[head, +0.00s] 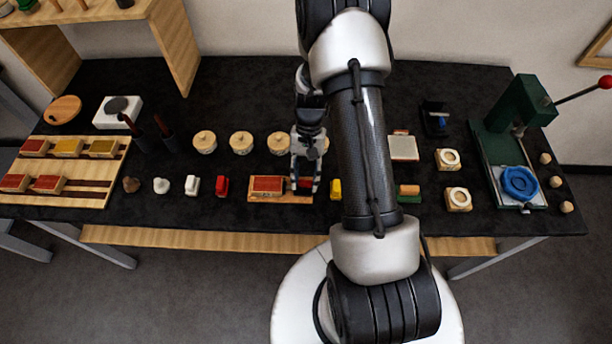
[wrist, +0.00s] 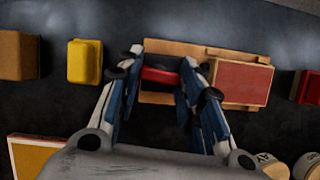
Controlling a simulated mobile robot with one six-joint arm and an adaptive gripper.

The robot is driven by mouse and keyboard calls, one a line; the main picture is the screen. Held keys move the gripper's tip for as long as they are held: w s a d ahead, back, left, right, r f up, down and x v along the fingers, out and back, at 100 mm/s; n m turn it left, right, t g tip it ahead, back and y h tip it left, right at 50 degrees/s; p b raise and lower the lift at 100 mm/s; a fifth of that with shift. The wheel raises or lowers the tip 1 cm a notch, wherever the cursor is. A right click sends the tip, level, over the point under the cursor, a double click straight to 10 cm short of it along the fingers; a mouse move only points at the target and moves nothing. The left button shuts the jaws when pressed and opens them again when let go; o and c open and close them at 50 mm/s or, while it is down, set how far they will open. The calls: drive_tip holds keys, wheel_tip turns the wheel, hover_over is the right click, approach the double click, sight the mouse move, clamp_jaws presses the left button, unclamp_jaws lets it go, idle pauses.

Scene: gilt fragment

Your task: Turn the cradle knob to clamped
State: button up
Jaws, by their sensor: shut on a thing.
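The cradle is a low wooden block (head: 258,198) near the table's front edge, left of my arm in the head view. It carries a red panel with a light frame (head: 267,184) on its left part. The red knob (wrist: 160,76) is at the cradle's other end in the wrist view, with a dark part behind it. My gripper (head: 304,178) is over this end, and in the wrist view its fingers (wrist: 162,80) stand on both sides of the knob, shut on it. Markings for the knob's setting cannot be made out.
A yellow block (head: 335,189) stands just right of the gripper, and a red one (head: 222,186) left of the cradle. Round lidded jars (head: 241,143) stand behind. A green press (head: 522,103) is at the right, a wooden rack (head: 120,160) at the left.

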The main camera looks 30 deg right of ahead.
drive_tip(key=shift+n, duration=0.6)
drive_tip(key=o, duration=1.1)
drive_tip(key=shift+c, duration=0.2)
drive_tip(key=shift+r+h, duration=0.1)
drive_tip(key=shift+h, duration=0.2)
drive_tip(key=v, duration=1.2)
drive_tip(key=shift+w, duration=0.1)
